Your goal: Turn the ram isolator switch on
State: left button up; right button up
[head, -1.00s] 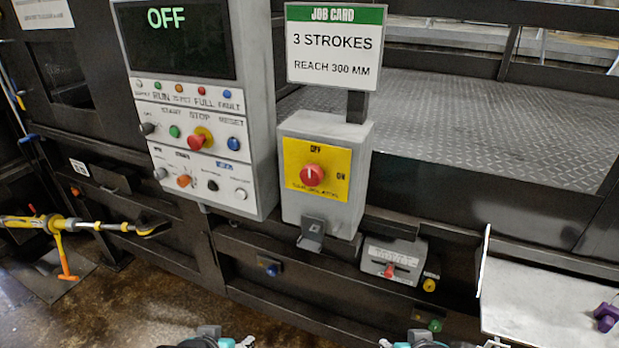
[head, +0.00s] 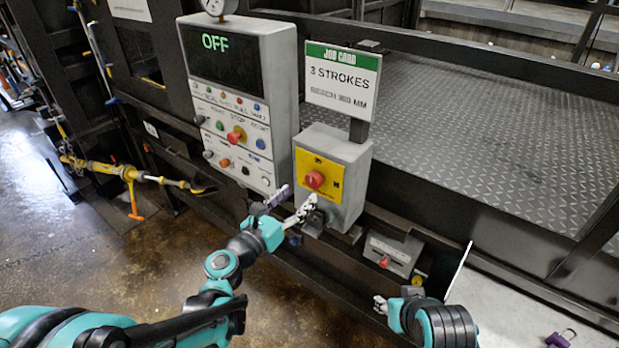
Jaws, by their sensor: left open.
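The ram isolator switch is a red rotary knob (head: 314,180) on a yellow plate (head: 331,184), on the front of a grey box (head: 349,160). The white mark on the knob looks roughly upright, towards OFF, but it is small. My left gripper (head: 288,197) is open and empty, just below and left of the knob. Its fingers point up towards the box, and the right finger is close to the knob's lower edge. I cannot tell whether they touch. My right gripper (head: 381,304) is low, right of centre, mostly beside its own wrist, and too small to read.
A control panel (head: 243,100) with an OFF display stands left of the box. A job card (head: 342,82) rises above it. A small grey box (head: 394,252) with a red control sits lower right. A grey shelf (head: 500,300) holds a purple padlock (head: 559,340). A yellow tool (head: 120,172) sits left.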

aim_at(311, 182)
pick_arm(q)
jog(key=x, duration=0.7)
jog(key=shift+w, duration=0.1)
jog(key=c, duration=1.2)
